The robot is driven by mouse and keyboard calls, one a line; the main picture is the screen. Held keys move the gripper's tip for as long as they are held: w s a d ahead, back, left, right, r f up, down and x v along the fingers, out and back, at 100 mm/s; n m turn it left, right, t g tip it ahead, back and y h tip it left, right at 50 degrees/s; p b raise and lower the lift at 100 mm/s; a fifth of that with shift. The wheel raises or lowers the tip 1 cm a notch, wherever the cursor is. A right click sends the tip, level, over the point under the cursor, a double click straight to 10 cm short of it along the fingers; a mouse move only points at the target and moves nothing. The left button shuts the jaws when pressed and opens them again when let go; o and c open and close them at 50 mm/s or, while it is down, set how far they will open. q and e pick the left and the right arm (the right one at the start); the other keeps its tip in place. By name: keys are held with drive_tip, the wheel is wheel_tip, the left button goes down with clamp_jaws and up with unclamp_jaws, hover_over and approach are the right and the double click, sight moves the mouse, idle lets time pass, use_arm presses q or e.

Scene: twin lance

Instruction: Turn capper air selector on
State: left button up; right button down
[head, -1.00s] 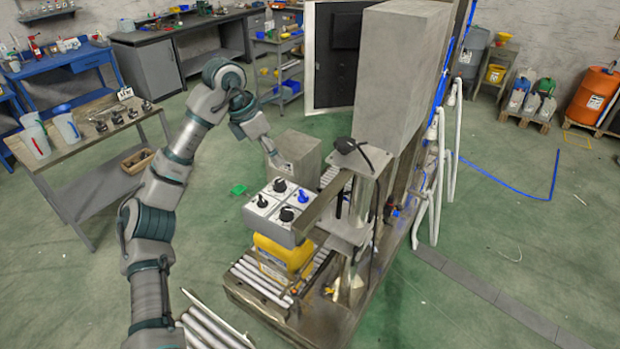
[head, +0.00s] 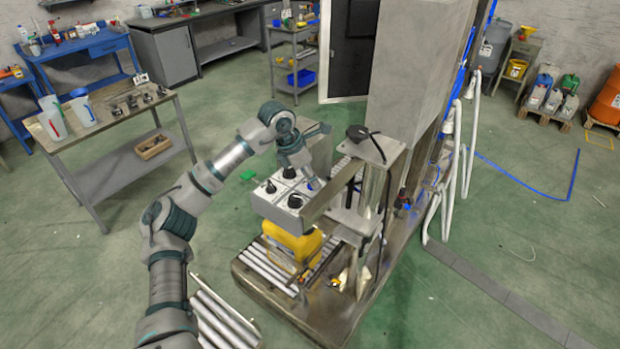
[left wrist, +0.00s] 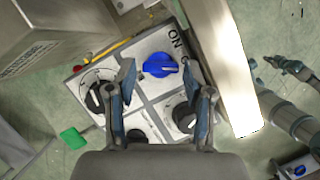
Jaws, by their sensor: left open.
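The control box (head: 275,196) with several knobs stands on the machine in the head view. In the left wrist view its panel (left wrist: 150,102) shows a blue selector knob (left wrist: 160,66) beside the printed letters "ON", and black knobs (left wrist: 98,98) around it. My left gripper (head: 312,183) is over the panel in the head view, hiding most of the blue knob. In the left wrist view the left gripper (left wrist: 158,75) is open, its fingers apart on either side of the blue knob's line. I cannot tell whether it touches the knob. My right gripper is not clearly seen.
A yellow jerrycan (head: 293,243) stands below the box on the roller conveyor (head: 265,265). A metal beam (head: 333,195) runs close beside the box. A side table (head: 110,150) with jugs stands at the left.

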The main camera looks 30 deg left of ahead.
use_arm(q)
drive_tip(key=shift+w+d+f, duration=0.2)
drive_tip(key=shift+d+f, duration=0.2)
drive_tip(key=shift+f, duration=0.15)
drive_tip(key=shift+a, duration=0.4)
drive_tip(key=c, duration=0.9)
drive_tip(key=shift+o, duration=0.2)
